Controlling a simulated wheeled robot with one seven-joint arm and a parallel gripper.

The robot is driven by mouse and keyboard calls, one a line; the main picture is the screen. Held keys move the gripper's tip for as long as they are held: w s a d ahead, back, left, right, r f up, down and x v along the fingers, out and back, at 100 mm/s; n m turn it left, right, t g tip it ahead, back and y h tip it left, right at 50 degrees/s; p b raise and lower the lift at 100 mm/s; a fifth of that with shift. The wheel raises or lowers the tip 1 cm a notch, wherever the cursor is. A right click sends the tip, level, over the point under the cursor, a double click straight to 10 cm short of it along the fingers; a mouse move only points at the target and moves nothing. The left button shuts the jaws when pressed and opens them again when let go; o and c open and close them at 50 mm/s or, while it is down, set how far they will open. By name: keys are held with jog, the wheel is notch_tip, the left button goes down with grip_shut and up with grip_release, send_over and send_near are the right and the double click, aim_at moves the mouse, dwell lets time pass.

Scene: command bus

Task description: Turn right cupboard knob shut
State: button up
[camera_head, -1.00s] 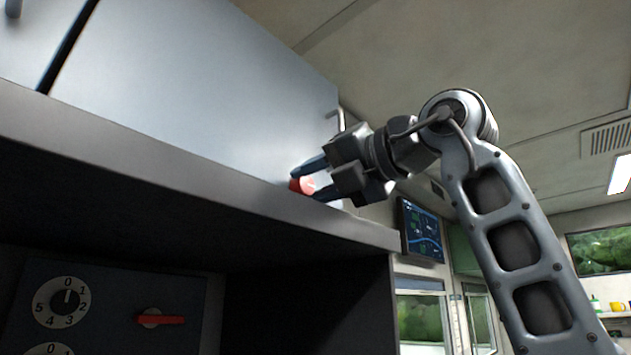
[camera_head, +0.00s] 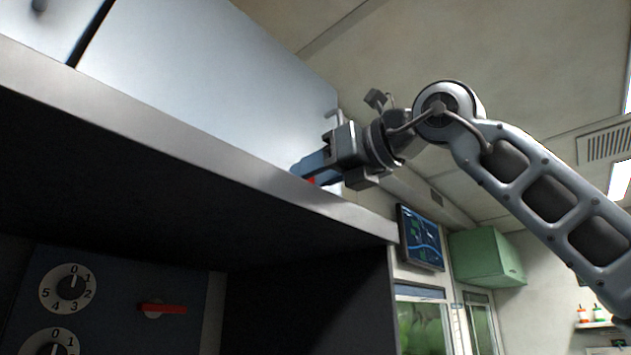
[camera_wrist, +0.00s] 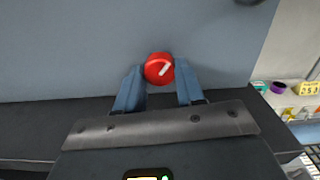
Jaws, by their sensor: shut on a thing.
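The red round knob (camera_wrist: 158,68) sits low on the blue-grey cupboard door (camera_wrist: 60,50) in the wrist view. Its white mark is slanted, running from lower left to upper right. My gripper (camera_wrist: 158,78) is shut on the knob, with one blue finger on each side. In the head view my gripper (camera_head: 308,168) is at the lower right part of the cupboard door (camera_head: 200,90), just above the shelf edge. Only a sliver of the red knob (camera_head: 311,181) shows there, and the fingers hide the rest.
A grey shelf edge (camera_head: 200,160) runs just below the door. A panel with dials (camera_head: 72,288) and a red switch (camera_head: 163,309) is underneath. A wall screen (camera_head: 421,239) and a green cabinet (camera_head: 487,257) stand to the right. Small coloured items (camera_wrist: 307,88) lie at the wrist view's right.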

jog(key=n+b, duration=0.1)
jog(key=n, duration=0.2)
jog(key=shift+f+n, duration=0.1)
jog(key=shift+n, duration=0.2)
jog(key=shift+n+b, duration=0.85)
jog(key=shift+n, duration=1.15)
jog(key=o, duration=1)
jog(key=shift+o, duration=0.2)
jog(key=b+v, duration=0.2)
jog(key=v, duration=0.5)
jog(key=shift+s+d, duration=0.25)
jog(key=shift+d, duration=0.05)
jog(key=shift+d, duration=0.1)
